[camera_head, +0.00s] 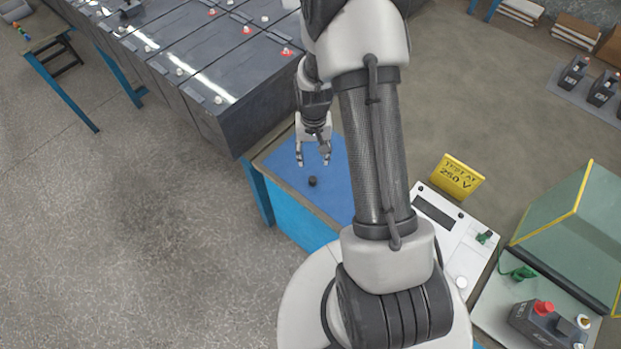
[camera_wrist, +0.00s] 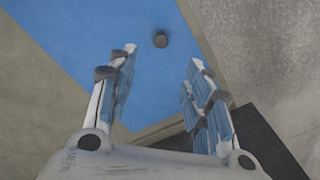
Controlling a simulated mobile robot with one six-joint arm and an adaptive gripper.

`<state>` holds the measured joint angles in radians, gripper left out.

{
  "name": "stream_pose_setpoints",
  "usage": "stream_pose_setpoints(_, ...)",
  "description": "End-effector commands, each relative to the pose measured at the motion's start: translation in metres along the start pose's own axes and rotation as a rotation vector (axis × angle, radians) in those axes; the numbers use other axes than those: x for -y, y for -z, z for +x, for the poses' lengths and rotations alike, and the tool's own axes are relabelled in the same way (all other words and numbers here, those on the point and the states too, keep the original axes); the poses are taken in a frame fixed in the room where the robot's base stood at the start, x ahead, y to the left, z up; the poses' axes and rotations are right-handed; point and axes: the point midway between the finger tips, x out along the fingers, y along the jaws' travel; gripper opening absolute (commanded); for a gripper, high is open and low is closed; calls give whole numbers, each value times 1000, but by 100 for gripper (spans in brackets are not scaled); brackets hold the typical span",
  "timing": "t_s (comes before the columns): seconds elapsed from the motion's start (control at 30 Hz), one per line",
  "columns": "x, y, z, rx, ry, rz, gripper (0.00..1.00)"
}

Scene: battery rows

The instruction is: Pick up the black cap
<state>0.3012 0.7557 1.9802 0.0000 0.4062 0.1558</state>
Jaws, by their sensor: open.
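The black cap (camera_head: 313,181) is a small dark round piece lying on the blue mat (camera_head: 328,205) at the table's corner. In the wrist view the cap (camera_wrist: 160,40) shows beyond the fingertips, between the lines of the two fingers and apart from them. My gripper (camera_head: 314,163) points down near the cap, just behind it in the head view. Its two fingers are spread open with nothing between them, as the wrist view (camera_wrist: 160,75) also shows.
A row of large dark batteries (camera_head: 220,75) stands at the left of my gripper. A white instrument (camera_head: 450,230) with a yellow sign (camera_head: 457,176) is at the right. A small battery with a red cap (camera_head: 545,322) stands at the lower right. The mat around the cap is clear.

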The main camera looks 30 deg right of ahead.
Motion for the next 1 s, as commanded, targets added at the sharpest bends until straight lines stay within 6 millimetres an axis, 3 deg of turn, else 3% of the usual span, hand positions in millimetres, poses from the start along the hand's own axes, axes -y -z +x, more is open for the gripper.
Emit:
stream_pose_setpoints(0.1, 0, -1, 31, 3, -1, -1, 46)
stream_pose_setpoints(0.3, 0, -1, 67, 1, 0, -1, 46)
stream_pose_setpoints(0.63, 0, -2, 88, 1, 0, -1, 46)
stream_pose_setpoints(0.9, 0, -6, 128, 1, 0, -1, 46)
stream_pose_setpoints(1.0, 0, -5, 133, 0, 0, -1, 46)
